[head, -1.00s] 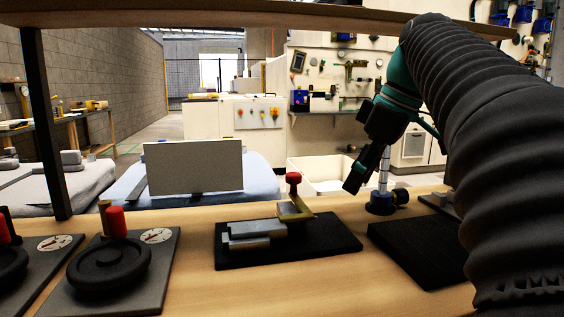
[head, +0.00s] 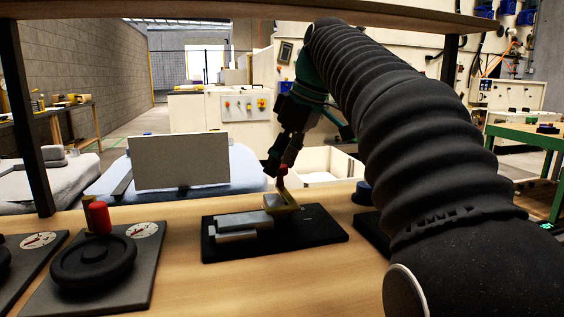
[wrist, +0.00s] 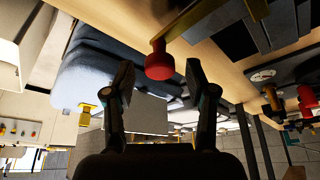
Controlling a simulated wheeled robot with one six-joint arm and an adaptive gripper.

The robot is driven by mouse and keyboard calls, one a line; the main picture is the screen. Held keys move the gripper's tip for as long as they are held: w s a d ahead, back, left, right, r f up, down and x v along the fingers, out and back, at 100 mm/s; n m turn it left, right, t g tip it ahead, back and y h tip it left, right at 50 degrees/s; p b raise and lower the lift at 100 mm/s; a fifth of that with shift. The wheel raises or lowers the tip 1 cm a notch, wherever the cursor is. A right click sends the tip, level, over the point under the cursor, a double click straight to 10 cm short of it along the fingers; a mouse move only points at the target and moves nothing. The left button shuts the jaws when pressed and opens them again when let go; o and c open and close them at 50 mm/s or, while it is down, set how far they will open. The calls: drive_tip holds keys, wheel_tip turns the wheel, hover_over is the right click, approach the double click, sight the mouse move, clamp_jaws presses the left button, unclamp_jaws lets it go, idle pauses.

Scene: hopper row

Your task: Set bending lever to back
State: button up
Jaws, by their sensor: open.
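The bending lever (head: 284,194) is a brass-coloured arm with a red knob on top, mounted on a flat black base (head: 318,236) with grey metal blocks. My gripper (head: 279,168) is at the red knob, above the far side of the base. In the wrist view the red knob (wrist: 159,62) appears between the two fingertips of my open gripper (wrist: 160,78). Its brass arm (wrist: 190,22) runs up and right. I cannot tell whether a finger touches the knob. In the head view the fingers partly cover the knob.
A dial fixture with a black handwheel (head: 92,265) and red handle stands to the left on the wooden bench (head: 190,285). A shelf board (head: 200,10) runs overhead. A grey panel (head: 180,160) stands behind the bench. A white bin (head: 325,165) is behind the lever.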

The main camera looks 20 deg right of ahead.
drive_tip(key=shift+f, duration=0.15)
clamp_jaws()
